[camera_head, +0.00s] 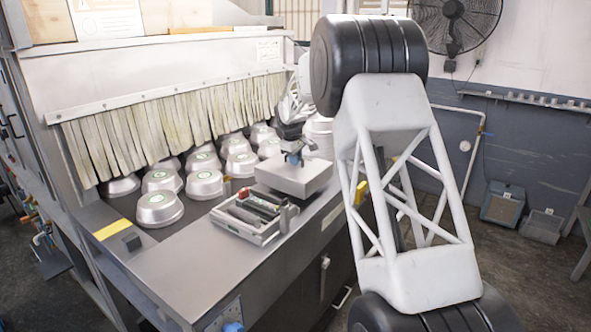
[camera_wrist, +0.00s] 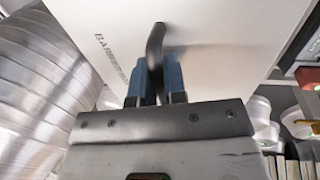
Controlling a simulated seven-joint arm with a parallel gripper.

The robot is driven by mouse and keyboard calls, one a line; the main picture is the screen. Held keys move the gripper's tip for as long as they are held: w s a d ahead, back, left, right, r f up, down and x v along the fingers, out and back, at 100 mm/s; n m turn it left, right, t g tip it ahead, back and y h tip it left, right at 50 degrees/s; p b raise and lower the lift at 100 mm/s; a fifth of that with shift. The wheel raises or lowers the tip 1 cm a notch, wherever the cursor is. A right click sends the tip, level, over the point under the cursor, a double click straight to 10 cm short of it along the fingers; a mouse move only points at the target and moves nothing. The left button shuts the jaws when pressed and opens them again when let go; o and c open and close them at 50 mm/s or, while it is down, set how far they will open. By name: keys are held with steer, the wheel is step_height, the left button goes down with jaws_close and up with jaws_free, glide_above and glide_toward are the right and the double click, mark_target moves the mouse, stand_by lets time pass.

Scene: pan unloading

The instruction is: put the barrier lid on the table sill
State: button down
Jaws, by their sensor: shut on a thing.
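The barrier lid (camera_head: 306,185) is a pale grey, square, box-like cover near the right end of the table, right behind the tool tray. In the wrist view the lid (camera_wrist: 225,35) shows dark lettering and a curved black handle (camera_wrist: 156,45). My gripper (camera_head: 293,158) is above the lid. In the wrist view the blue fingers of my gripper (camera_wrist: 156,82) are closed on the handle from both sides. The table sill (camera_head: 185,262) is the flat grey metal strip along the table's front. I cannot tell whether the lid's underside touches anything.
A tray (camera_head: 236,228) of dark tools stands on the sill just in front of the lid. Several round metal pans (camera_head: 160,208) with green labels stand behind, under a hanging strip curtain (camera_head: 170,125). Stacked pans (camera_wrist: 40,95) are close at left in the wrist view. The sill's front-left stretch is clear.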

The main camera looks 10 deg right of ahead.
mark_target(296, 168)
steer(key=shift+f, duration=2.05)
steer(key=shift+f, duration=0.1)
steer(key=c, duration=1.2)
jaws_free()
steer(key=shift+o, duration=0.2)
step_height(296, 168, up, 12)
steer(key=s+a, duration=0.1)
steer(key=shift+s+a, duration=0.35)
